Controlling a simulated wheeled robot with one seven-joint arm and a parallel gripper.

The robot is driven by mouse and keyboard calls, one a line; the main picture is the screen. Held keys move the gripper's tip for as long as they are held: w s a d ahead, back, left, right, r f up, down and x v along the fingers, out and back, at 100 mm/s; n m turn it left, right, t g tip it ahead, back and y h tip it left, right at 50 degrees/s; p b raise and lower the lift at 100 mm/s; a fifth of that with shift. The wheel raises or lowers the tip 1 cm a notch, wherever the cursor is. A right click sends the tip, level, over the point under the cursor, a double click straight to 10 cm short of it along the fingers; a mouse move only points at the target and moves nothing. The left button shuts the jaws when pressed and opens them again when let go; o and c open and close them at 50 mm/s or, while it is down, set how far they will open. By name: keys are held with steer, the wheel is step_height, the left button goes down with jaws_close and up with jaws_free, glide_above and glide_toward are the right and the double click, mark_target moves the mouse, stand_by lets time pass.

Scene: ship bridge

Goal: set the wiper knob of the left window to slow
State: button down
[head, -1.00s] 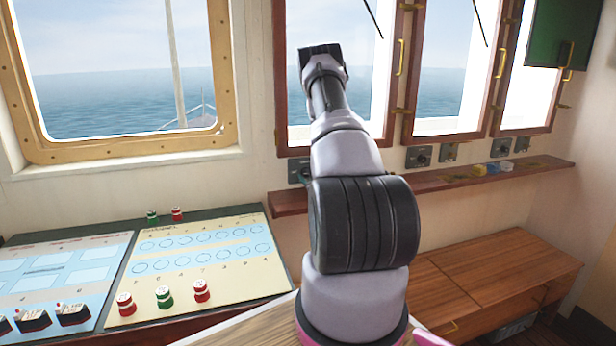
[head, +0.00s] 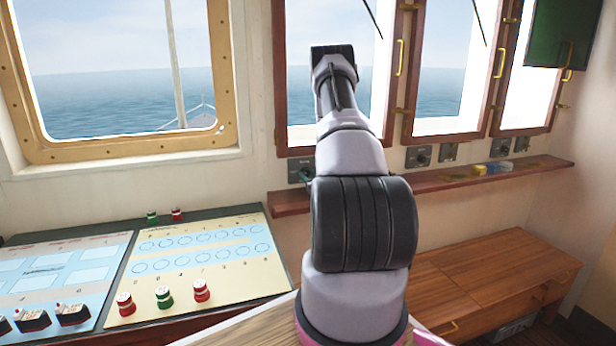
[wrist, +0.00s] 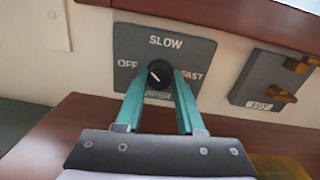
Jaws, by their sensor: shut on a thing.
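The wiper knob (wrist: 159,73) is a small black dial with a white mark, on a dark grey plate (wrist: 190,48) labelled OFF at left, SLOW at top and FAST at right. Its mark looks tilted to the upper left, between OFF and SLOW, but it is small and partly hidden. My gripper (wrist: 160,80) has its two teal fingers shut on the knob, one on each side. In the head view the plate (head: 293,168) sits below the left brown-framed window (head: 300,100); my arm hides part of it.
A second plate (wrist: 268,82) with orange-brown switches is just right of the knob plate. A brown wooden ledge (head: 450,181) runs below the plates, with yellow and blue items on it. A chart console (head: 190,290) with red and green pieces lies at left.

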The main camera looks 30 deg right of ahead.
steer(key=m, duration=0.5)
steer(key=shift+m, duration=2.5)
steer(key=shift+w, duration=0.1)
steer(key=c, duration=0.5)
jaws_free()
steer(key=v, duration=1.1)
steer(key=shift+a, duration=0.15)
steer(key=shift+w, duration=0.1)
